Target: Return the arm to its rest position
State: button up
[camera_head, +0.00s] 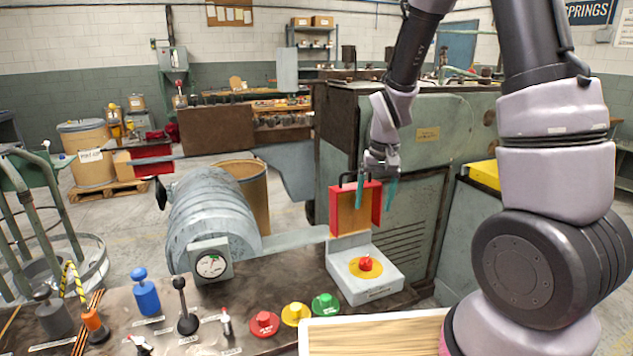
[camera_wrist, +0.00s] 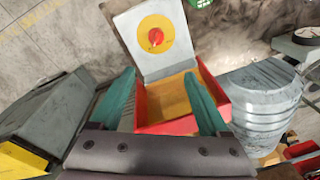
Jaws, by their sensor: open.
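My arm (camera_head: 408,45) reaches over from the right in the head view. My gripper (camera_head: 375,192) hangs down at its end, with its two teal fingers spread apart around the upper part of a red box-shaped guard (camera_head: 337,210). In the wrist view my gripper (camera_wrist: 160,100) has its fingers on either side of the red guard (camera_wrist: 222,92), with nothing clearly pinched between them. I cannot tell whether a finger touches it. The guard stands upright behind a grey box (camera_head: 385,287) with a red button (camera_head: 366,264) on a yellow disc.
A bench (camera_head: 215,325) in front carries levers, a blue knob (camera_head: 146,292) and red, yellow and green buttons. A grey ribbed drum (camera_head: 210,215) with a dial stands left of the guard. A green machine cabinet (camera_head: 455,140) rises close behind my gripper.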

jog(key=s+d+r+m+t+y, duration=0.1)
jog(key=s+r, duration=0.1)
jog(key=r, duration=0.6)
jog(key=s+d+r+t, duration=0.2)
jog(key=r, duration=0.5)
jog(key=s+d+r+m+t, duration=0.1)
jog(key=s+d+r+t, duration=0.1)
jog(key=s+r, duration=0.9)
jog(key=shift+s+d+r+t, duration=0.15)
jog(key=shift+d+r+t, duration=0.1)
jog(key=shift+t, duration=0.35)
